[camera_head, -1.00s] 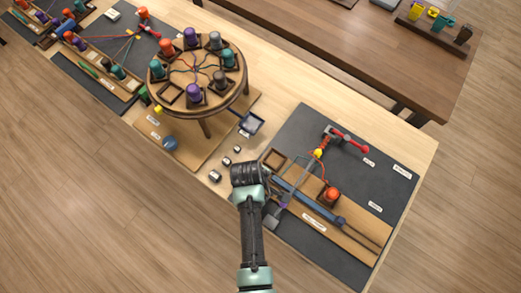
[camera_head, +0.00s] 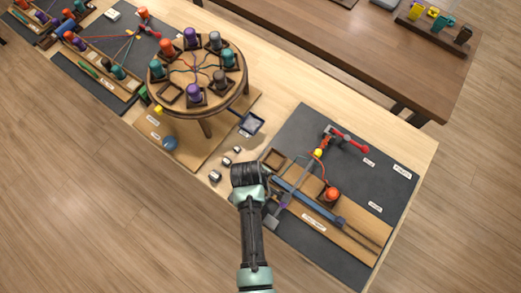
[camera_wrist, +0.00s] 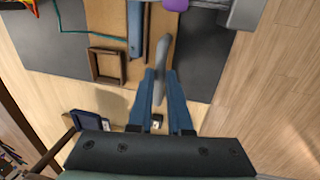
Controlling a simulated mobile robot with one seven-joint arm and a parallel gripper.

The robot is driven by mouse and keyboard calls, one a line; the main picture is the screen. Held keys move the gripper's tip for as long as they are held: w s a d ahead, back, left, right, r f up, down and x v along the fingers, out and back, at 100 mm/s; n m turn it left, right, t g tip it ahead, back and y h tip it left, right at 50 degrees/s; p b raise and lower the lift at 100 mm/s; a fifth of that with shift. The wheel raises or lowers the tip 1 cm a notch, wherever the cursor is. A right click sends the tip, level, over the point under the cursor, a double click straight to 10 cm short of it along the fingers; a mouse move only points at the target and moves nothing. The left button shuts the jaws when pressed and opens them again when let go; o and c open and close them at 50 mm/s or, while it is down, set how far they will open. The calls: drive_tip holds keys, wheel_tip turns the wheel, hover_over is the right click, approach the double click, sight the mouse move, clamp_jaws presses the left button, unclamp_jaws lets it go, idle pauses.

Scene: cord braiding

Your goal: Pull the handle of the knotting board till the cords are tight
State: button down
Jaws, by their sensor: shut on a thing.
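The knotting board (camera_head: 340,185) is a dark slab with a wooden strip, lying at the right end of the table. On it are a blue bar (camera_head: 300,196), a grey frame, a red clamp (camera_head: 348,139), a yellow knob (camera_head: 318,153) and an orange spool (camera_head: 332,194) with a red cord. My gripper (camera_head: 250,172) is at the board's left edge; my wrist hides its fingers there. In the wrist view, the blue fingers of my gripper (camera_wrist: 160,75) are shut on a grey handle (camera_wrist: 163,62) beside the blue bar (camera_wrist: 135,28). A teal cord (camera_wrist: 85,40) shows at the upper left.
An empty square wooden holder (camera_head: 273,158) sits on the board's left end. A round braiding stand (camera_head: 197,70) with several spools stands to the left. Small metal weights (camera_head: 215,176) and a dark tray (camera_head: 251,123) lie between. Bare floor (camera_head: 100,220) is free in front.

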drive_tip(key=s+a+p, duration=0.2)
drive_tip(key=s, duration=0.1)
drive_tip(key=shift+s+a+r, duration=0.15)
drive_tip(key=shift+s+a, duration=0.3)
drive_tip(key=shift+s, duration=0.05)
drive_tip(key=c, duration=0.8)
unclamp_jaws()
drive_tip(key=shift+s+a, duration=0.1)
drive_tip(key=shift+c, duration=0.2)
